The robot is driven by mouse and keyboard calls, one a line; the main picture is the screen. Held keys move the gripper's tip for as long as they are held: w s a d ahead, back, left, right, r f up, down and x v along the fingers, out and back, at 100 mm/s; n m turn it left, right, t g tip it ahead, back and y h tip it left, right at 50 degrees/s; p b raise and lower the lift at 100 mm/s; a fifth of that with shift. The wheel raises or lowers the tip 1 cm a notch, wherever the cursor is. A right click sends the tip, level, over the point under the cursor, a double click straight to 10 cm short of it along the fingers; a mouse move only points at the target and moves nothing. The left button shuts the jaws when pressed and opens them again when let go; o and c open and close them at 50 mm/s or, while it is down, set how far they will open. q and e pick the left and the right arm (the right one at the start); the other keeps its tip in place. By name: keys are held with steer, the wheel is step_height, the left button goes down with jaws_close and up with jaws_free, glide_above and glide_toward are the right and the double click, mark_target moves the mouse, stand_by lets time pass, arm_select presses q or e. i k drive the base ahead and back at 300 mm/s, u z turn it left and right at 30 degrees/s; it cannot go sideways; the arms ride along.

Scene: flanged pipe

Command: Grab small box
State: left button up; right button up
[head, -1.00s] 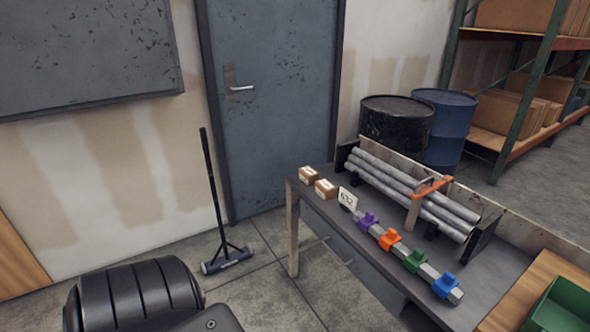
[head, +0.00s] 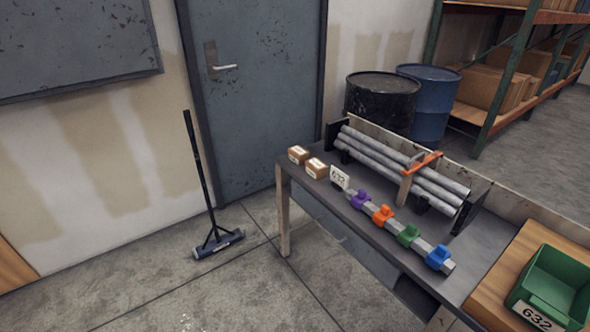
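A green bin (head: 560,282) stands at right. A broom (head: 204,190) leans by the door (head: 255,95). Floor before the bench is clear.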

mark_target(318, 170)
steer(key=u, duration=1.2)
steer(key=i, duration=1.5)
steer(key=z, duration=2.15)
